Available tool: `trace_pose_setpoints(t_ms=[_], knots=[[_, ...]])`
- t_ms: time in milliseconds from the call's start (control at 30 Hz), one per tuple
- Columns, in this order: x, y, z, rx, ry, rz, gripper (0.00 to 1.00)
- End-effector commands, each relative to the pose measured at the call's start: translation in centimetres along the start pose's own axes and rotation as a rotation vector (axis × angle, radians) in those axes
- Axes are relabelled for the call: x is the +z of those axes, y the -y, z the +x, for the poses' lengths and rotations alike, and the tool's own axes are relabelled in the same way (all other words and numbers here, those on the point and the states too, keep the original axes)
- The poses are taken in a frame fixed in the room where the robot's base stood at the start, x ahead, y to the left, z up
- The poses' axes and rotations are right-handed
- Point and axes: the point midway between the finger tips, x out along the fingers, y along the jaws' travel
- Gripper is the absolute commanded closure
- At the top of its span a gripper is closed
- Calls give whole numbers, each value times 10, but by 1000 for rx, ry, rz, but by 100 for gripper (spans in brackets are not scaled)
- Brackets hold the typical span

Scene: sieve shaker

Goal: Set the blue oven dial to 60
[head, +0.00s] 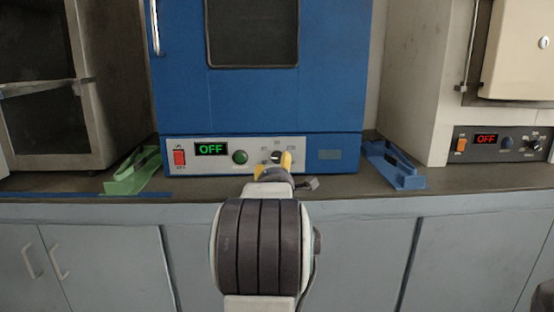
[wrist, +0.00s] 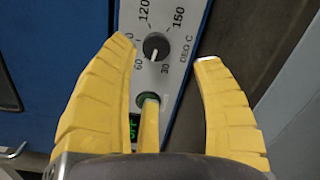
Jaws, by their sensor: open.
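The blue oven (head: 262,100) stands in the middle of the head view, with a pale control panel along its bottom. Its black dial (wrist: 156,46) shows in the wrist view, with a white mark that appears to point down the picture, below the printed 60 (wrist: 138,66). The numbers 120 and 150 show above the dial. My gripper (wrist: 165,50) is open and empty, its yellow fingers to the left and right of the dial. I cannot tell whether they touch the panel. The left fingertip covers part of the scale. In the head view, my gripper partly hides the dial (head: 276,157).
The panel also has a green OFF display (head: 211,149), a red switch (head: 179,158) and a green button (head: 240,157). A green holder (head: 130,172) and a blue holder (head: 392,165) flank the oven on the counter. Another oven (head: 500,142) with a red OFF display stands right.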

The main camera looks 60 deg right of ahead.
Motion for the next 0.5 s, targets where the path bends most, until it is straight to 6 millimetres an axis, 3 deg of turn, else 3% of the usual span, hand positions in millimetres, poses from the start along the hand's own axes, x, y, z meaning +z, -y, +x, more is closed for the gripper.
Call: trace_pose_setpoints(t_ms=[200, 500], knots=[[1, -2, 0, 9, 7, -402, 39], [2, -4, 0, 11, 12, -737, 39]])
